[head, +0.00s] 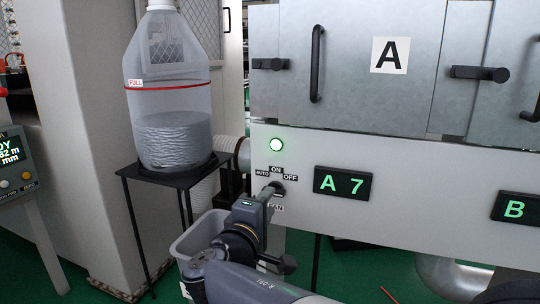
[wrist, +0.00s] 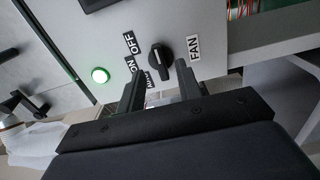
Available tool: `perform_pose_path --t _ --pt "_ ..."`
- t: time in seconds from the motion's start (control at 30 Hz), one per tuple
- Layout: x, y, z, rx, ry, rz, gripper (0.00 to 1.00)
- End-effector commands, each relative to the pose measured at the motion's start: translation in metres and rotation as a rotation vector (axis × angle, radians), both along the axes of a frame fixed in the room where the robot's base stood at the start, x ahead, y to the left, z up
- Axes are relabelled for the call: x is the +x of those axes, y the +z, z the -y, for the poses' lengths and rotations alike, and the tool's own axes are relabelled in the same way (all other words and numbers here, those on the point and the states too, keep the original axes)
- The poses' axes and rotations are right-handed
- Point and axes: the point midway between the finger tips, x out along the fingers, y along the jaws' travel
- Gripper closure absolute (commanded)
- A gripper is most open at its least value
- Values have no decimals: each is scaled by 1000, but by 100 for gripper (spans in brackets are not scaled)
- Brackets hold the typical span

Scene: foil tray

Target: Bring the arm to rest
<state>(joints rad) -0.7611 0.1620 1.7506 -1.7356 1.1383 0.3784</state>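My gripper (head: 270,188) is at the grey control panel in the head view, at the end of my arm reaching up from the bottom. In the wrist view its two dark fingers stand apart (wrist: 160,68), with a gap between them. A black rotary knob (wrist: 160,56) shows in that gap, just beyond the fingertips; I see no finger closed on it. Labels OFF, ON, AUTO and FAN surround the knob. Its pale mark seems to face the upper left, but the exact setting is hard to tell. In the head view my gripper partly hides the knob.
A lit green lamp (head: 277,145) and an "A 7" display (head: 343,183) are on the panel. A large clear bottle (head: 171,95) marked FULL stands on a black stand (head: 176,178) to the left. A grey bin (head: 203,232) is behind my arm, below the panel.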

Motion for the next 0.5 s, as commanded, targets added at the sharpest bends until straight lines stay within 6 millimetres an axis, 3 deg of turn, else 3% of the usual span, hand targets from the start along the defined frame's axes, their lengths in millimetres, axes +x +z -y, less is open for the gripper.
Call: perform_pose_path --t 0.23,0.5 --pt "28 -1 11 0 -2 0 66" --pt "30 1 11 -11 1 -4 66"
